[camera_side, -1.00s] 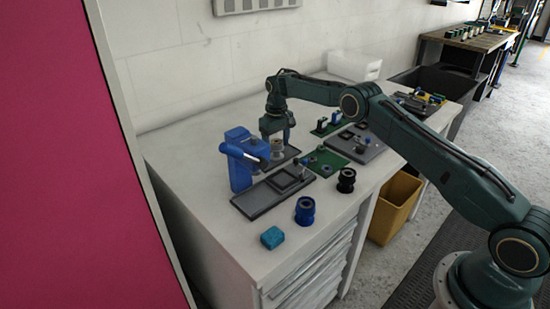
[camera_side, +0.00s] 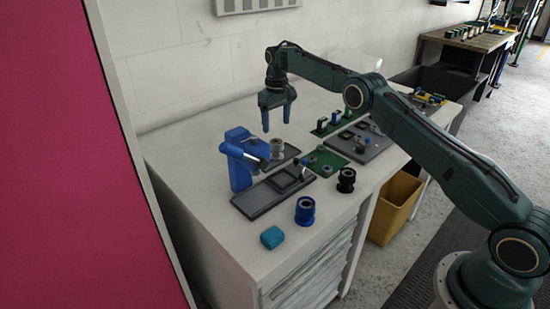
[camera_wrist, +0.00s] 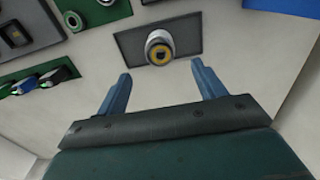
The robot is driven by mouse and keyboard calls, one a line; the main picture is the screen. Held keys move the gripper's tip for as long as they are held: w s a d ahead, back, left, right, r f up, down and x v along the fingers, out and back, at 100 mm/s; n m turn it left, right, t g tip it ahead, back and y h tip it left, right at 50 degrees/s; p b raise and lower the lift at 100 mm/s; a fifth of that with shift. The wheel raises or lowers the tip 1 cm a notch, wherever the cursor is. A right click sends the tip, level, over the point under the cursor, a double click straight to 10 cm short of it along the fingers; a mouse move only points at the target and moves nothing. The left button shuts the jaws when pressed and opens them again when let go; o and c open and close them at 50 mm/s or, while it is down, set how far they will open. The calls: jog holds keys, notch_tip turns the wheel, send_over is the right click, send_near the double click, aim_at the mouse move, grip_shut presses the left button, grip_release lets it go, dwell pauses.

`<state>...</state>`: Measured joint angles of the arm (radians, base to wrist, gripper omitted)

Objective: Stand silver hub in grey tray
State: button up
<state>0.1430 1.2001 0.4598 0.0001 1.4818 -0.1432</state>
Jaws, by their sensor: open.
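The silver hub (camera_side: 277,148) stands upright on the small grey tray (camera_side: 291,154), just right of the blue press-like device. In the wrist view the hub (camera_wrist: 160,48) is seen from above, with a brass-coloured centre, near the middle of the grey tray (camera_wrist: 190,38). My gripper (camera_side: 278,128) is open and empty, above the tray and apart from the hub. In the wrist view the fingertips (camera_wrist: 161,70) lie to either side below the hub, with nothing between them.
A blue device (camera_side: 238,165) stands at a dark grey fixture plate (camera_side: 262,203). A green board (camera_side: 328,168) lies right of the tray. The table's back left is clear.

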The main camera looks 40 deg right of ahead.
jog(key=shift+r, duration=1.9)
notch_tip(320, 180, up, 9)
jog(key=s+a, duration=0.2)
jog(key=s+a+r+t, duration=0.3)
jog(key=s+a+r, duration=0.1)
jog(key=s+r, duration=1.15)
jog(key=s+a+f+t, duration=0.1)
jog(key=s+a+f, duration=0.1)
jog(key=s, duration=1.5)
jog(key=s+a+f+t, duration=0.1)
jog(key=s+f, duration=0.7)
jog(key=s, duration=0.5)
jog(key=shift+s+a+f+t, duration=0.25)
jog(key=shift+s+t, duration=0.05)
